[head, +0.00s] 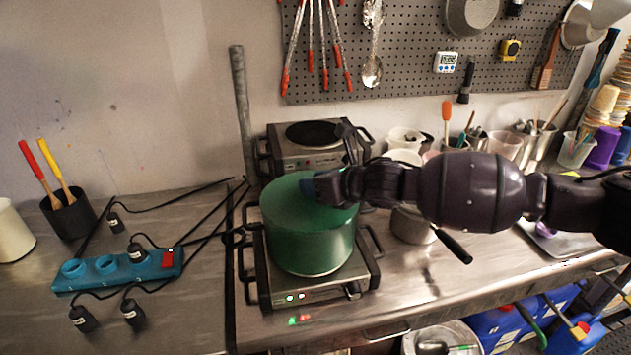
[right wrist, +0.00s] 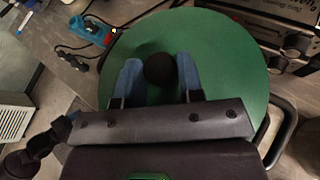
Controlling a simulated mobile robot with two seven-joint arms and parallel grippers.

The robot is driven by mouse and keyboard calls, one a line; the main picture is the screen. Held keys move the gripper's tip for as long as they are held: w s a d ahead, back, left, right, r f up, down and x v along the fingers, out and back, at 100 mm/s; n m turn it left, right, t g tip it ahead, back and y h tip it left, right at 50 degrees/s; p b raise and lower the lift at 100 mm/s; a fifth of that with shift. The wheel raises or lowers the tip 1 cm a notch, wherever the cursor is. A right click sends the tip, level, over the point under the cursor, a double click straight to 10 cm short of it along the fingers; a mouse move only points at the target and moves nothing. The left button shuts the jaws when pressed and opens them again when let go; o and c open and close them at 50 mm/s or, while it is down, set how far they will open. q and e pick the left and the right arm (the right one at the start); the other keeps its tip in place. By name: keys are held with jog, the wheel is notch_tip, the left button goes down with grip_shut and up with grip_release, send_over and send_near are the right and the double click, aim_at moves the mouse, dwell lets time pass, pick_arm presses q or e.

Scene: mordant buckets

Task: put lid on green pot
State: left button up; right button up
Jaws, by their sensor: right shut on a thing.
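The green pot (head: 308,248) stands on the front hot plate (head: 262,268) in the head view. Its flat green lid (head: 283,197) lies over the pot's top, level, and I see no gap between them from here. In the right wrist view the lid (right wrist: 222,62) is a wide green disc with a round black knob (right wrist: 159,68). My right gripper (head: 316,186) is above the lid, its blue fingertips on either side of the knob and shut on it. The fingers hide part of the lid's right side in the head view. My left gripper is not in view.
A second hot plate (head: 305,160) stands behind the pot. A small saucepan (head: 411,226) is to its right, under my right arm. A blue power strip (head: 118,268) with black cables lies to the left. Cups and tool containers line the wall at right.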

jog(key=shift+f, duration=0.15)
jog(key=o, duration=1.2)
jog(key=shift+c, duration=0.2)
jog(key=v, duration=1)
jog(key=shift+s+d+b, duration=0.2)
jog(key=shift+d+b, duration=0.1)
